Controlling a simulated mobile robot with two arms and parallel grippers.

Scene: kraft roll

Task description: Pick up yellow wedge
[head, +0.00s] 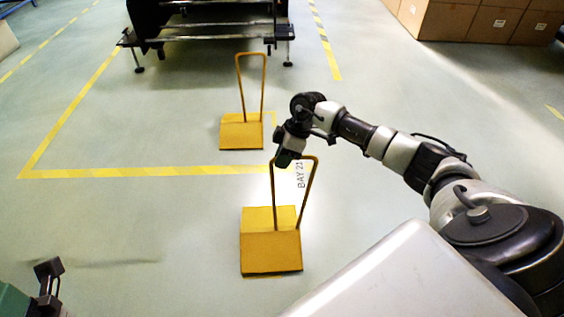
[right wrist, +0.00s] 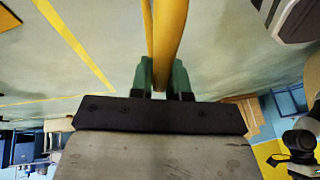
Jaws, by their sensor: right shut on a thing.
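The near yellow wedge (head: 271,252) has a tall looped handle of yellow bar and shows upright in the lower middle of the head view. My right gripper (head: 284,160) is at the top of that handle, on its left side. In the right wrist view the yellow handle (right wrist: 168,45) runs between the green fingers of my right gripper (right wrist: 161,76), which are shut on it. I cannot tell whether the wedge's base touches the floor. A second yellow wedge (head: 241,134) with the same handle stands farther back, untouched.
A dark machine frame (head: 210,30) on feet stands at the back. Cardboard boxes (head: 450,22) are at the back right. Yellow tape (head: 140,172) marks the floor, with BAY 21 lettering beside the handle. Floor left of the near wedge is clear.

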